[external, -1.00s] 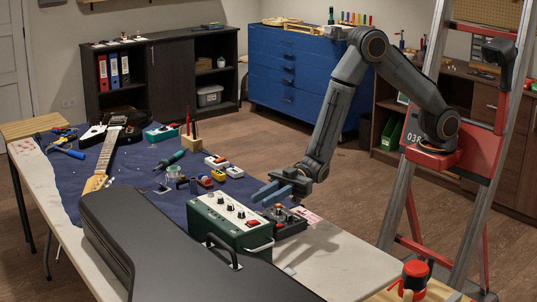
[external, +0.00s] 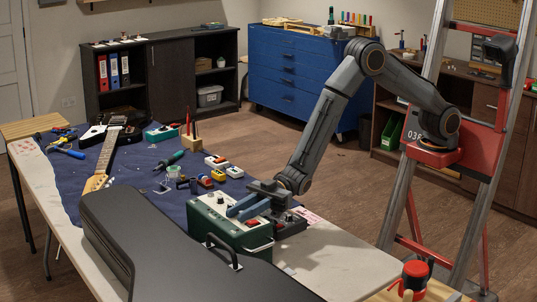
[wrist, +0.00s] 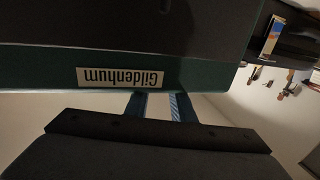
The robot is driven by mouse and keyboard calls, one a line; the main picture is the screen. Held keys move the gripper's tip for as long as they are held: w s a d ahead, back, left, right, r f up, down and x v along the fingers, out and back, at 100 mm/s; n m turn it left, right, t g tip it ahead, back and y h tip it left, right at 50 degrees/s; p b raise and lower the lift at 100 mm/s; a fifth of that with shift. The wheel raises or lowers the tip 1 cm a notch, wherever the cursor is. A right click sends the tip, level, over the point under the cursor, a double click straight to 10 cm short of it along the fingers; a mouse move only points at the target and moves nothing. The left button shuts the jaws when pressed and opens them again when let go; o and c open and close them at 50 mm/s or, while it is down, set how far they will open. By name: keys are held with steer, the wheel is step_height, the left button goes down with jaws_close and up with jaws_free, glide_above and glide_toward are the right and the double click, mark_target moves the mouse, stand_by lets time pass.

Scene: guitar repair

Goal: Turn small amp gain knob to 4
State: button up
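A knob (external: 221,200) shows at the panel's far left end; my fingers cover part of the row. My gripper (external: 235,214) is over the panel, its two blue fingers apart, tips pointing left across the knobs. I cannot tell whether a knob is between them or touched. In the wrist view the amp's "Gildenhum" label (wrist: 120,77) appears upside down, and my gripper's fingers (wrist: 157,104) are apart at the amp's edge. Knob pointers and numbers are unreadable.
A dark instrument case (external: 150,245) lies close in front of the amp. A dark pedal unit (external: 290,224) sits beside the amp on the right. Small pedals (external: 217,162), a guitar (external: 107,150) and tools lie farther back. The table's right end (external: 350,262) is clear.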

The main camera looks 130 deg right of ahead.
jaws_close()
steer(key=shift+a+m+t+h+b, duration=0.15)
steer(key=shift+m+h+b, duration=0.25)
steer(key=shift+m+h, duration=0.8)
steer(key=shift+m+t+h+b, duration=0.15)
steer(key=shift+m+h+b, duration=0.4)
steer(key=shift+h, duration=1.15)
steer(key=shift+m+h, duration=1.15)
steer(key=shift+h, duration=0.45)
steer(key=shift+b, duration=0.3)
steer(key=shift+o, duration=0.4)
jaws_free()
